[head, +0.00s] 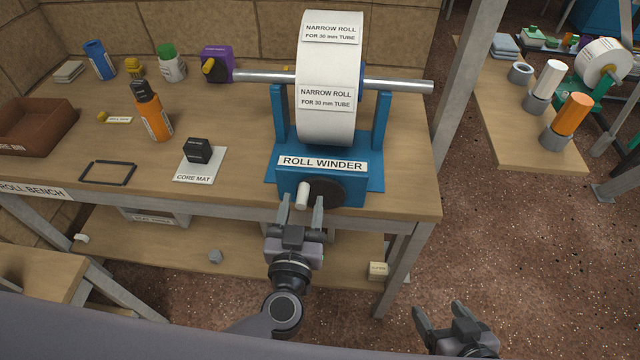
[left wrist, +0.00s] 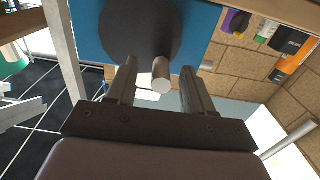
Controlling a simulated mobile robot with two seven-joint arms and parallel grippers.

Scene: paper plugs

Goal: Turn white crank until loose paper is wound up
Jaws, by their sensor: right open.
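The blue roll winder (head: 345,193) stands at the front right edge of the bench and carries a wide white paper roll (head: 327,125) on a metal bar. On its front is a dark disc with the white crank handle (head: 302,195), which also shows in the left wrist view (left wrist: 162,75). My left gripper (head: 302,212) is open in front of the disc. In the left wrist view its fingers (left wrist: 158,90) stand apart on either side of the handle, with gaps. No loose paper end is visible. My right gripper (head: 450,325) is open and empty, low at the bottom right.
A core mat (head: 200,165) with a black block, an orange bottle (head: 152,115) and a brown tray (head: 38,128) are on the bench to the left. A second table (head: 510,120) stands at the right. Floor between them is clear.

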